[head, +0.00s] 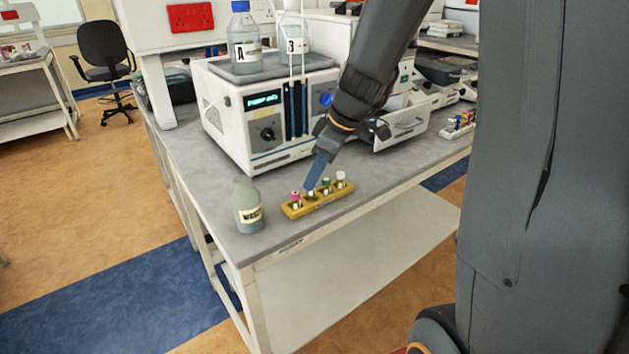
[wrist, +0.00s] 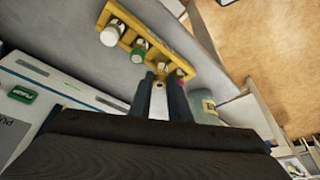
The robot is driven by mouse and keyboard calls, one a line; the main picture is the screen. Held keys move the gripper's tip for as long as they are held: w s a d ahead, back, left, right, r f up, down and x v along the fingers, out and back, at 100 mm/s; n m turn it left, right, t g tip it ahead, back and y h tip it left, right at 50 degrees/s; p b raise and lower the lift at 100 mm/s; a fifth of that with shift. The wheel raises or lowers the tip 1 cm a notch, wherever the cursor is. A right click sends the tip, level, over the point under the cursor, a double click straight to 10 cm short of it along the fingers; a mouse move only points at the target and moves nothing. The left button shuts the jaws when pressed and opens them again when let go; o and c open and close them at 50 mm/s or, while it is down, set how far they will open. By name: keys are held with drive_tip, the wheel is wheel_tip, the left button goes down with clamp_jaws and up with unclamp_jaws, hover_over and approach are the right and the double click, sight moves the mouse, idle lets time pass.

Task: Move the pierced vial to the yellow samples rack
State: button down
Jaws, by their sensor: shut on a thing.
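The yellow samples rack (head: 320,206) lies on the grey bench near its front edge; in the wrist view its yellow frame (wrist: 172,53) runs across the top. Pink-capped (head: 295,195), green-capped (head: 326,184) and white-capped (head: 340,176) vials stand in it. My gripper (head: 310,187) points down at the rack between the pink and green caps. In the wrist view its fingers (wrist: 160,95) are shut on a pale-topped vial (wrist: 158,98) with a small dark spot on top. The vial is at the rack's gap; its lower end is hidden, so I cannot tell whether it is seated.
A waste bottle (head: 248,212) stands close left of the rack. A white instrument (head: 265,112) with bottles on top and an open drawer (head: 402,125) stands behind. Another rack of coloured vials (head: 458,125) is at the far right. The bench front edge is close.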

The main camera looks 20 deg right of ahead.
drive_tip(key=shift+f, duration=0.95)
drive_tip(key=shift+f, duration=0.15)
drive_tip(key=c, duration=1.9)
unclamp_jaws()
drive_tip(key=shift+c, duration=0.2)
drive_tip(key=shift+r, duration=0.35)
drive_tip(key=b+v, duration=0.2)
drive_tip(key=v, duration=0.9)
drive_tip(key=s+a+f+m+g+h, duration=0.2)
drive_tip(key=s+a+f+m+h, duration=0.1)
drive_tip(key=s+f+m, duration=0.7)
drive_tip(key=s+a+f, duration=0.1)
drive_tip(key=s+f, duration=0.3)
drive_tip(key=shift+f, duration=0.4)
